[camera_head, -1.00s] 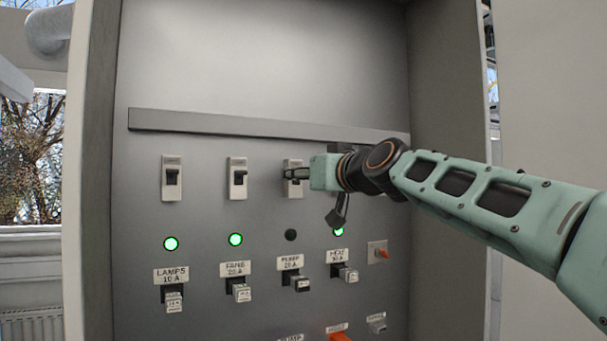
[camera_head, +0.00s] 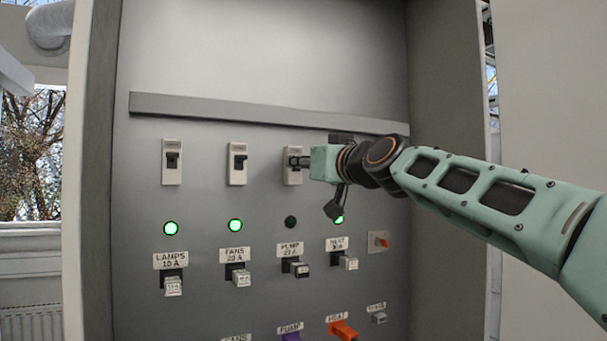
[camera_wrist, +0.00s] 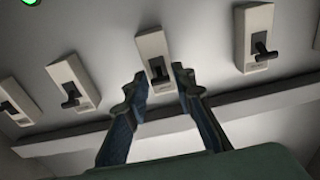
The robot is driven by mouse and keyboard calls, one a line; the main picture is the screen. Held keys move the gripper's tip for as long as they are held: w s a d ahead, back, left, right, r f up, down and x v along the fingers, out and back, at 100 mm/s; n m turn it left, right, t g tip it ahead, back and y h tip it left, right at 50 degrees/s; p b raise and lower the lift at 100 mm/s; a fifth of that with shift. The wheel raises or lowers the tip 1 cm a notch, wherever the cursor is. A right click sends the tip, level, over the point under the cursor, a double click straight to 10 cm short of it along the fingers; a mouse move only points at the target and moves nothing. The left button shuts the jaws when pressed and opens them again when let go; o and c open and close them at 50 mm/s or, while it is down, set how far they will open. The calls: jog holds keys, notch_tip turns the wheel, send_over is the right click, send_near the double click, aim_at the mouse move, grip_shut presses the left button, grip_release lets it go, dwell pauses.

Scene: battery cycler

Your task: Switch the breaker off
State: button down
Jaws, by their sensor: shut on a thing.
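Several breakers sit in a row on the grey panel. The third breaker from the left (camera_head: 292,178), in a pale housing with a dark lever, is where my gripper (camera_head: 301,161) is. The exact lever position is partly hidden by the fingers in the head view.
The LAMPS breaker (camera_head: 172,162) and FANS breaker (camera_head: 237,164) stand to the left, with green lamps below. A grey rail (camera_head: 230,111) runs above the row. Plugs, including an orange one (camera_head: 344,330), protrude lower down. The cabinet's side wall (camera_head: 449,100) stands at right.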

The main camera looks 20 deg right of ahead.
jog(key=shift+f+t+b, duration=0.6)
jog(key=shift+t+b, duration=0.2)
jog(key=shift+b, duration=1.85)
jog(key=t+b, duration=0.1)
jog(key=b, duration=0.2)
jog(key=t+b, duration=0.2)
jog(key=b, duration=0.2)
jog(key=shift+f, duration=0.35)
jog(key=shift+w+b, duration=0.1)
jog(key=shift+b, duration=0.25)
jog(key=shift+r, duration=0.15)
jog(key=c, duration=1.7)
grip_release()
jog(key=shift+o, duration=0.2)
jog(key=v, duration=1.2)
